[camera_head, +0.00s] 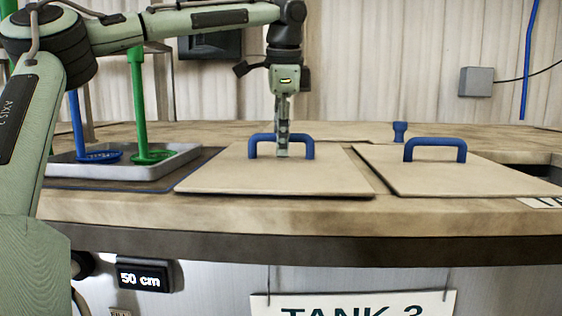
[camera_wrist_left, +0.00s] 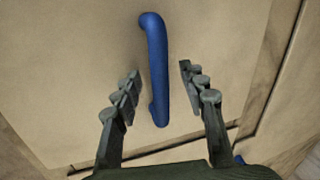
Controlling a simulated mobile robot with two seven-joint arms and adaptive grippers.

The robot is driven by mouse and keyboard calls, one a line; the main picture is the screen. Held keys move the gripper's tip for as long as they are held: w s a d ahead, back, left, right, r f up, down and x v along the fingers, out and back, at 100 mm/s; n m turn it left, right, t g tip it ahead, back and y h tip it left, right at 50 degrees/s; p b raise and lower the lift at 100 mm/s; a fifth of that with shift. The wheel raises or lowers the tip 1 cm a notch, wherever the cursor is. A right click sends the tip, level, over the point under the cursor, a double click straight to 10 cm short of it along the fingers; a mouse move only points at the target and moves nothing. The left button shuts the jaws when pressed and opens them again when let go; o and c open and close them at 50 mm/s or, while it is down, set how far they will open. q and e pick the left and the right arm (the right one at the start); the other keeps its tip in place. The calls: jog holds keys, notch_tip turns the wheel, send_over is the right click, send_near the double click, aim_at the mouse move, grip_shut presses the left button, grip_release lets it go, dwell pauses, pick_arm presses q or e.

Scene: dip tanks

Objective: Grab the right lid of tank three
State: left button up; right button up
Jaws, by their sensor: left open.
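Two flat beige lids with blue handles lie on the counter above the "TANK 3" sign (camera_head: 352,305). The right lid (camera_head: 440,183) has a blue handle (camera_head: 435,142) and nothing touches it. The left lid (camera_head: 235,181) has a blue handle (camera_head: 309,146) with my left gripper (camera_head: 283,152) at it. In the left wrist view, my left gripper (camera_wrist_left: 159,90) is open, with its fingers on either side of a blue handle (camera_wrist_left: 155,60) and gaps on both sides. My right gripper is not in view.
A grey tray (camera_head: 170,163) holding green and blue dippers stands at the left. A small blue knob (camera_head: 400,131) stands behind the lids. A dark opening (camera_head: 535,174) is at the right. A "50 cm" display (camera_head: 141,279) is below the counter.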

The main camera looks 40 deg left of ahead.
pick_arm(q)
grip_shut()
dwell(0.4)
jog(key=shift+r, duration=0.1)
